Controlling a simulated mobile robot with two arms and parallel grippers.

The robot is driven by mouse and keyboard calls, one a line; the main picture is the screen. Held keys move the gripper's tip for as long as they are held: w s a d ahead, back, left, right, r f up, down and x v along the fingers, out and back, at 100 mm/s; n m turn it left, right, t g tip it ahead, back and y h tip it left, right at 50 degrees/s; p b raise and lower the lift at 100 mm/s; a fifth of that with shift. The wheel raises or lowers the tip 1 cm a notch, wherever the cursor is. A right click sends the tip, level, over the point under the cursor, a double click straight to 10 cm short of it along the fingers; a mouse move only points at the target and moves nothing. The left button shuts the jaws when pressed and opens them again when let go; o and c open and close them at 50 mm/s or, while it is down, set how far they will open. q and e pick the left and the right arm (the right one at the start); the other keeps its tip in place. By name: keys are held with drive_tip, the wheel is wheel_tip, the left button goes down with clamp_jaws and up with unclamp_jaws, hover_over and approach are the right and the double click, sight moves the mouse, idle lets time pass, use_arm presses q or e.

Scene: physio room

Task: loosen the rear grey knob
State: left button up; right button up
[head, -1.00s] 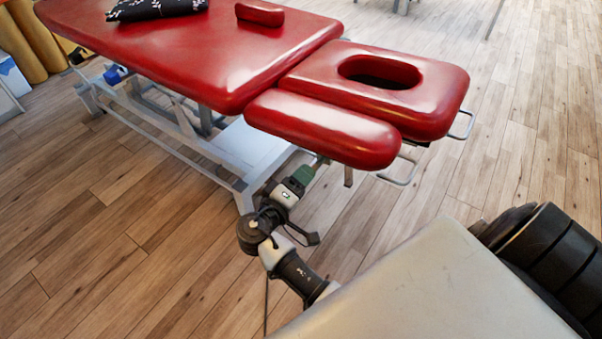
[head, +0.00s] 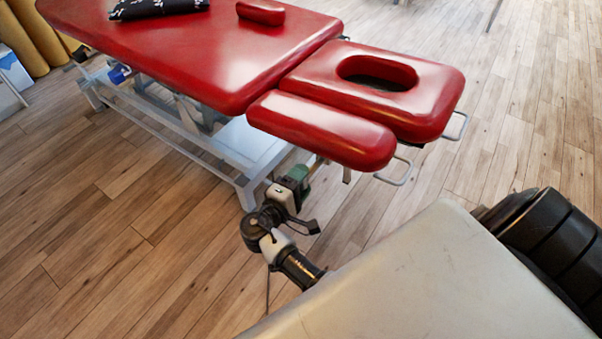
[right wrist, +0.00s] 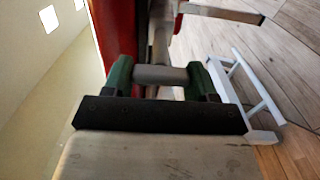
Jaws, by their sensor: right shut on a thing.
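The grey knob (right wrist: 160,75) shows in the right wrist view as a short grey cylinder between two green fingers. My right gripper (right wrist: 160,71) is shut on it, one finger on each side. In the head view my right gripper (head: 303,172) is under the near armrest of the red treatment table (head: 190,50), at its headrest end. The knob itself is hidden there by the gripper and the red pad. My left gripper is not in view.
The red armrest pad (head: 325,130) lies just above the gripper. A metal loop handle (head: 396,175) sticks out to its right. The white table frame (head: 247,190) stands to the left. Wooden floor in front is clear.

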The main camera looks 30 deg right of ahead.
idle(0.3)
drive_tip(key=o, duration=0.9)
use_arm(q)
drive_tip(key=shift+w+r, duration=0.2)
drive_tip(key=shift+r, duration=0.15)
use_arm(e)
drive_tip(key=v, duration=0.7)
drive_tip(key=shift+a, duration=0.3)
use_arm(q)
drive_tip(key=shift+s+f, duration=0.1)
